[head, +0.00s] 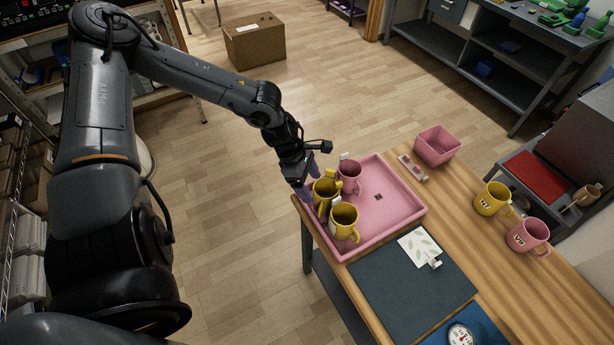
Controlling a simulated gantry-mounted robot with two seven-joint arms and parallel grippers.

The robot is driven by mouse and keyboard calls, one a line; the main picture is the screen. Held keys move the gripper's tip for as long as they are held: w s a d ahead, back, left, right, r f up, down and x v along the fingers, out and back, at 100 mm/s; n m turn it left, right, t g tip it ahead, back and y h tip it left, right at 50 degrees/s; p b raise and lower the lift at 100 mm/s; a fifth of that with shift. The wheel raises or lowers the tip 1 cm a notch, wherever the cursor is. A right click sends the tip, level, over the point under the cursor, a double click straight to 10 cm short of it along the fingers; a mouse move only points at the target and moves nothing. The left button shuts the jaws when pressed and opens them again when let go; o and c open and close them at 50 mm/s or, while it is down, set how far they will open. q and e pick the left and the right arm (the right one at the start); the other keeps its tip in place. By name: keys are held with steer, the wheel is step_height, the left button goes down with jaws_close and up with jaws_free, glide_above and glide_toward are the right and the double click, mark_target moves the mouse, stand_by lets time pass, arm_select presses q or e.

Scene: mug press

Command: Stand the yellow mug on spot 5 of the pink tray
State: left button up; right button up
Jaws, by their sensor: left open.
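The pink tray (395,215) lies on the left part of the wooden table. Two yellow mugs stand at its left side: a rear one (324,198) and a front one (343,222). A pink mug (350,177) stands behind them in the tray. My left gripper (314,185) is open at the rear yellow mug, close by its upper rim; whether it touches the mug I cannot tell. Another yellow mug (491,200) stands on the bare wood at the right. Spot numbers are not readable, apart from a small dark mark near the tray's middle. My right gripper is out of view.
A pink mug (527,236) stands by the right-hand yellow mug. A pink square bowl (437,145) sits behind the tray. A dark mat (410,290) with a leaf-patterned card (417,247) lies in front, near a dial (460,336). The tray's right half is free.

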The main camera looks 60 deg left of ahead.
arm_select(q)
steer(key=shift+v, duration=0.75)
